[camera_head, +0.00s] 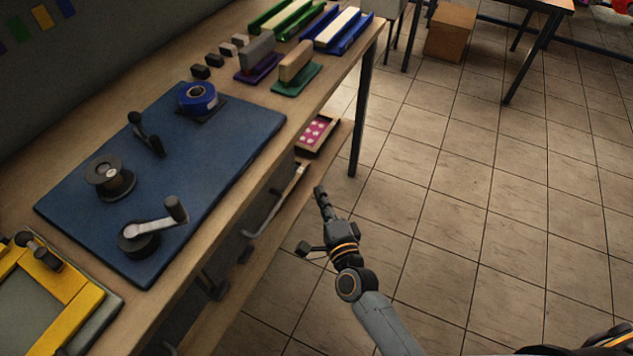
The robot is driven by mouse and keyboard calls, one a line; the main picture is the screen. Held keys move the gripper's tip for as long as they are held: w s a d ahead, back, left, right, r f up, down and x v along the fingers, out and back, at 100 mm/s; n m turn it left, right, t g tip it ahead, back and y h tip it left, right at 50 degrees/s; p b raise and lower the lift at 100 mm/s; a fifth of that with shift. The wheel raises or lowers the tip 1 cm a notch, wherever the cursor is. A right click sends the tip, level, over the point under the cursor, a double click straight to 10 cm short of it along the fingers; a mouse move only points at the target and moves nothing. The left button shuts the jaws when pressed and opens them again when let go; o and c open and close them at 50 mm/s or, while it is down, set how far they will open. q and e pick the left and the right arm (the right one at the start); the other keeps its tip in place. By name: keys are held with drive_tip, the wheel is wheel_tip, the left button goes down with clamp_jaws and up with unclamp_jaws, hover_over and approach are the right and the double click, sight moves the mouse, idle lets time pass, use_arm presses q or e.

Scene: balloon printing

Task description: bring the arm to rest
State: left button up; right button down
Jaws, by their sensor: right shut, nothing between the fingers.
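My right gripper (320,191) hangs over the tiled floor, just to the right of the long wooden workbench (190,300). Its arm comes up from the bottom of the view. Its dark fingers are together and empty, pointing away from me and slightly left. In the picture the fingertips lie close to the bench's lower shelf edge; I cannot tell the exact gap. My left gripper is not in view.
A yellow frame (60,280) sits nearer. A bench leg (362,115) stands ahead. The floor (480,220) to the right is clear.

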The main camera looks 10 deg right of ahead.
drive_tip(key=s+d+f+n+g, duration=0.25)
drive_tip(key=s+f, duration=0.25)
drive_tip(key=f, duration=0.4)
drive_tip(key=s+d+f+n+g, duration=0.1)
drive_tip(key=s+f+n+g, duration=0.3)
drive_tip(key=f, duration=0.5)
drive_tip(key=s+d+f+n+g, duration=0.1)
drive_tip(key=s+f+n, duration=0.2)
drive_tip(key=s+f, duration=0.5)
drive_tip(key=s+d+f+n+g+h, duration=0.1)
drive_tip(key=s+d+f+n+g, duration=0.2)
drive_tip(key=s, duration=0.6)
drive_tip(key=s+d+f+n+g+h, duration=0.1)
drive_tip(key=s+d+f+n+g, duration=0.1)
drive_tip(key=s+d+f, duration=0.3)
drive_tip(key=s+d+f+n+g+h, duration=0.1)
drive_tip(key=s+d+f+n+g, duration=0.2)
drive_tip(key=s+f, duration=0.6)
drive_tip(key=s+d+g, duration=0.1)
drive_tip(key=s, duration=0.3)
drive_tip(key=shift+s+f+n+p, duration=0.2)
drive_tip(key=shift+s+n+p, duration=0.15)
drive_tip(key=shift+p, duration=0.05)
